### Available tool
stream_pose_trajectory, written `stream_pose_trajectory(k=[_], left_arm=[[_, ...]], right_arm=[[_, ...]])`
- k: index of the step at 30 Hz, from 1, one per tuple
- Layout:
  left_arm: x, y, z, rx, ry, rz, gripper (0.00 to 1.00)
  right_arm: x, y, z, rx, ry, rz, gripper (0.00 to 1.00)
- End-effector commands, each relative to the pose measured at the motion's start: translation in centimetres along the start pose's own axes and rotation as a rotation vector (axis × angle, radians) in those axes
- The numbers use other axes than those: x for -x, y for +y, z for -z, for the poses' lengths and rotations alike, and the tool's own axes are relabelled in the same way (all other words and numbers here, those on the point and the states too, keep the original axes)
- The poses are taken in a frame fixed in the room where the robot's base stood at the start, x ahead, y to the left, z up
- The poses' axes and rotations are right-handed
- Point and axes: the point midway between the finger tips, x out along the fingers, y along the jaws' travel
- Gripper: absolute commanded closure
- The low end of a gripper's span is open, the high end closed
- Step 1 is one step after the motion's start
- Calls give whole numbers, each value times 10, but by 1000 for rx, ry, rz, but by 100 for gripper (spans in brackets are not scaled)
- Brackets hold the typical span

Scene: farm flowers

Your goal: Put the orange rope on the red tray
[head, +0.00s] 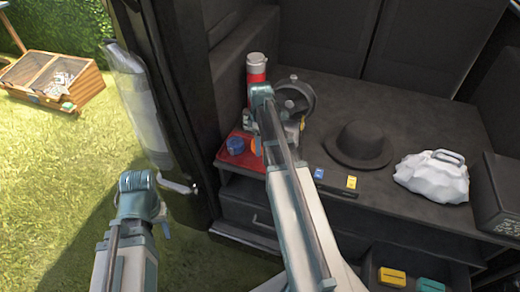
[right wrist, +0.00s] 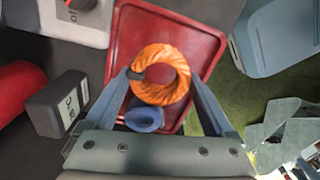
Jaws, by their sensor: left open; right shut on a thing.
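The orange rope (right wrist: 178,61) is a coiled ring between the fingers of my right gripper (right wrist: 162,80) in the right wrist view, with the red tray (right wrist: 131,35) behind it. My right gripper is shut on the rope, over the tray. In the head view the red tray (head: 228,160) lies at the left front corner of the dark bed, and my right arm hides part of it. A bit of the orange rope (head: 257,146) shows there beside my arm. I cannot tell whether the rope touches the tray. My left gripper (head: 158,212) is open and empty, over the grass left of the bed.
A blue round item (head: 235,145) sits on the tray. A red canister (head: 257,70) and a grey round device (head: 296,92) stand behind. A black hat (head: 361,143), a white bag (head: 432,178) and small blue and yellow items lie to the right. An open drawer holds boxes below.

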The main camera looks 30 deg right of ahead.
Motion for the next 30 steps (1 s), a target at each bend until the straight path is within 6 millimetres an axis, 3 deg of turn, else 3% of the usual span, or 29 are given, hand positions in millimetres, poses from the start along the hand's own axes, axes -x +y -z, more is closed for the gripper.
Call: stream_pose_trajectory(k=[1,6,19,20,22,30], left_arm=[[-15,2,1,0,0,0,53],[-34,3,2,0,0,0,53],[-37,4,2,0,0,0,53],[-37,4,2,0,0,0,53],[-35,3,2,0,0,0,53],[-34,3,2,0,0,0,53]], right_arm=[[-15,-2,-1,0,0,1,82],[-35,-2,-1,0,0,1,82],[-37,-2,-1,0,0,1,82],[-37,-2,-1,0,0,1,10],[-36,-2,-1,0,0,1,0],[-35,-2,-1,0,0,1,0]])
